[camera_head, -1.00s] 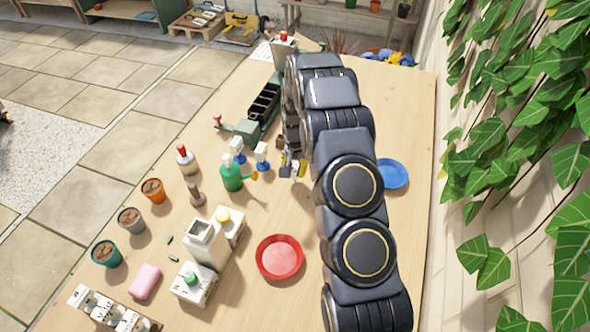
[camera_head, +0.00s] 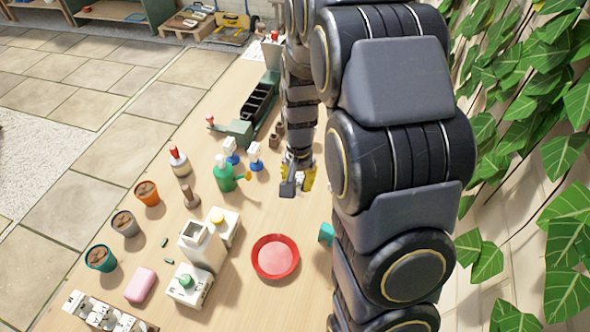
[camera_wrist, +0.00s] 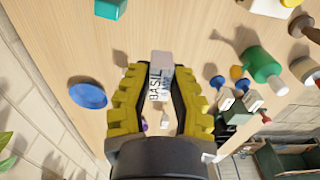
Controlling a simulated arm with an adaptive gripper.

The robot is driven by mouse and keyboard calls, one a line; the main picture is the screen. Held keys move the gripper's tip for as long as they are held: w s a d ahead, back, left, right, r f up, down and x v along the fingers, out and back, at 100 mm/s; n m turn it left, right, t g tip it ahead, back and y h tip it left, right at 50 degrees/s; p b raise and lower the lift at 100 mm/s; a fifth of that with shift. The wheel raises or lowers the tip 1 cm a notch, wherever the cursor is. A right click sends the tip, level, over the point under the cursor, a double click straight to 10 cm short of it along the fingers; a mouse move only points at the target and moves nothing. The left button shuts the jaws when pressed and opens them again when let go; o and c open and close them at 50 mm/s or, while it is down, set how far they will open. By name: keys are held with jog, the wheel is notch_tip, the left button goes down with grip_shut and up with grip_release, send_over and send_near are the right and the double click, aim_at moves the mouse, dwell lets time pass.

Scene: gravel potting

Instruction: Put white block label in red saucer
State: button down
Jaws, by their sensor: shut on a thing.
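My gripper (camera_wrist: 161,72) has yellow ribbed fingers, shut on a white block label (camera_wrist: 160,80) with BASIL in dark letters. The label sits between the fingertips in the wrist view. In the head view my gripper (camera_head: 298,178) is over the middle of the table, and I cannot make out the label there clearly. The red saucer (camera_head: 275,275) lies on the table below and slightly left of my gripper in the head picture. It looks empty and is apart from the gripper.
White containers (camera_head: 202,245) stand left of the saucer. A teal block (camera_head: 326,234) is to its right. A blue saucer (camera_wrist: 88,95) shows in the wrist view. Wood between gripper and saucer is clear.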

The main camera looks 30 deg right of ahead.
send_over(280, 246)
notch_tip(280, 246, down, 4)
jog(key=r, duration=0.1)
notch_tip(280, 246, down, 5)
jog(key=shift+a+r, duration=0.1)
jog(key=shift+f, duration=1.9)
jog(key=shift+f, duration=0.15)
jog(key=c, duration=1.1)
grip_release()
